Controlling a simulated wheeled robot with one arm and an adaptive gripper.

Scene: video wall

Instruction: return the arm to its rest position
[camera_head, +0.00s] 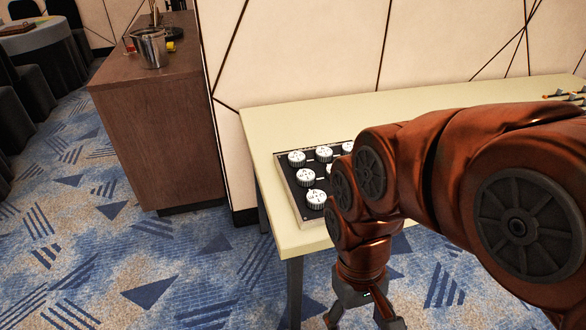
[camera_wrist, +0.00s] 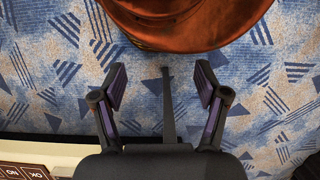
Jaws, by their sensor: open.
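My gripper (camera_head: 362,318) hangs pointing down in front of the pale table's front edge, at the bottom of the head view. Its fingers are apart and nothing shows between them. In the wrist view my gripper (camera_wrist: 160,85) is open over the blue patterned carpet, its two finger pads spread wide. My copper-coloured arm reaches in from the right of the head view and hides part of the table and of the black panel on it.
The pale table (camera_head: 262,134) stands against a cream wall. A black panel (camera_head: 346,226) with several white knobs lies on it. A brown cabinet (camera_head: 150,130) at left carries a metal bucket (camera_head: 151,50). The carpet (camera_head: 120,260) is clear at lower left.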

